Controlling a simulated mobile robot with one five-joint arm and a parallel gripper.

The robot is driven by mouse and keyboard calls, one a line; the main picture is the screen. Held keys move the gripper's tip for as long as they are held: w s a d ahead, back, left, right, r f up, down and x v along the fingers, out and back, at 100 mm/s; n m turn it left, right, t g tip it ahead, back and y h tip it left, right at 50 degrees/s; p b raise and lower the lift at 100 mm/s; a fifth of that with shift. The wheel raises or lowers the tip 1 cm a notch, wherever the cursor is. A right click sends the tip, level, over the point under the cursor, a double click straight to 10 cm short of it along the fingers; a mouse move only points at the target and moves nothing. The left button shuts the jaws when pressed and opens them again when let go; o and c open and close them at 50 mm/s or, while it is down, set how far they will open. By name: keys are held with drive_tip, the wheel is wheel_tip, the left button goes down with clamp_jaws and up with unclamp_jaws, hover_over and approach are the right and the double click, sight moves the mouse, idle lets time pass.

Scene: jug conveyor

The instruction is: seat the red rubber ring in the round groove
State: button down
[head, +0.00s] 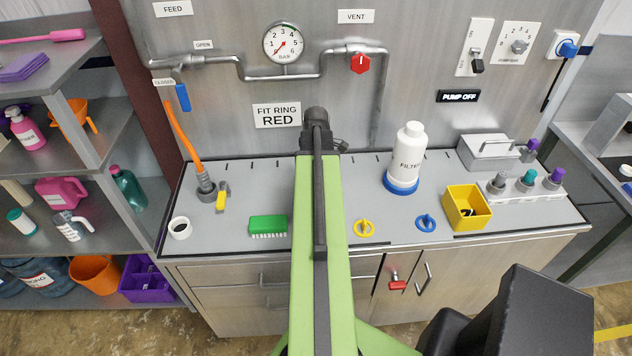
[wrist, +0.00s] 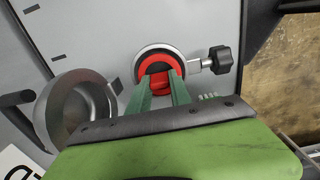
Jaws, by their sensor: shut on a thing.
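The red rubber ring (wrist: 147,63) is in the wrist view, at the mouth of a round metal housing (wrist: 140,52). My gripper (wrist: 163,84) has its green fingers shut on the near red part of the ring, which shows between the fingertips. The ring lies within the housing's rim, and its far side follows the rim. I cannot tell whether it sits down in the groove or just above it; the fingers hide part of its near side. In the head view my arm hides the ring and most of the housing.
A black knob (wrist: 220,60) sticks out beside the housing. A round metal lid (wrist: 75,108) stands open on the other side. On the bench are a yellow ring (head: 364,228), a blue ring (head: 426,223), a green brush (head: 267,225) and a white filter bottle (head: 408,155).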

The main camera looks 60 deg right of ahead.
drive_tip(key=shift+f+b, duration=0.4)
drive_tip(key=shift+f, duration=0.15)
drive_tip(key=c, duration=1.1)
unclamp_jaws()
drive_tip(key=shift+r, duration=0.1)
wheel_tip(320, 180, up, 17)
drive_tip(key=p, duration=1.7)
drive_tip(key=shift+r, duration=0.2)
drive_tip(key=shift+s, duration=0.1)
